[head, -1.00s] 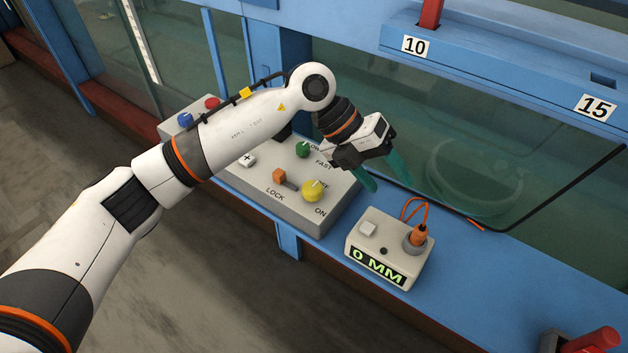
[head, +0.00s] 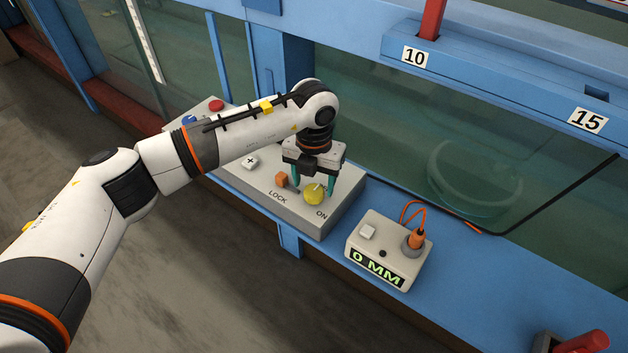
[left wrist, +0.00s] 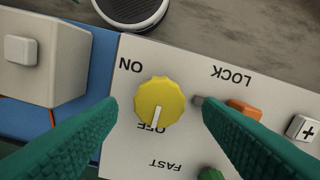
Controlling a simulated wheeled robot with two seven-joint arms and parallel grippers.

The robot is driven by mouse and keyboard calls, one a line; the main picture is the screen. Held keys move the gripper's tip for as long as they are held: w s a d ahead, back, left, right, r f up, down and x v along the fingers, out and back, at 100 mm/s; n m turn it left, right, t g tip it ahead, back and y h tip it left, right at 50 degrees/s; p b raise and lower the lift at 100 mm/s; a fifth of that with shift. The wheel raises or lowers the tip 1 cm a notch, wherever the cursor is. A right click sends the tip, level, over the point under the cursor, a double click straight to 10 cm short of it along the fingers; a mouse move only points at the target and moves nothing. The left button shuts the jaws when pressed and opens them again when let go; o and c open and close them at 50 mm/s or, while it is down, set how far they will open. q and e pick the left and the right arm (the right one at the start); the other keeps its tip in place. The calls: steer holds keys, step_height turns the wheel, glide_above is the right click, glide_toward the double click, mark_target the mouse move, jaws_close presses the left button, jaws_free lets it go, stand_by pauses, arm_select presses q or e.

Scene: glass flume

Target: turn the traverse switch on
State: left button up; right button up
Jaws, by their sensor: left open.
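The yellow round knob (head: 314,195) is on the sloped grey control box (head: 318,219), between the ON label and the partly covered OFF label. In the left wrist view the knob (left wrist: 158,97) has a white pointer line aimed at OFF; ON is at its upper left. My left gripper (head: 313,186) points down over the knob, open and empty. In the left wrist view its two green fingers (left wrist: 156,106) lie on either side of the knob, with gaps showing. My right gripper is not in view.
An orange lever (head: 281,179) by the LOCK label is close to the knob. A white plus button (head: 250,162) is further left. A display box (head: 387,240) reading 0 MM, with an orange cable plug (head: 418,238), stands to the right. The glass wall (head: 480,150) rises behind.

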arm_select(q)
steer(key=shift+f, duration=0.95)
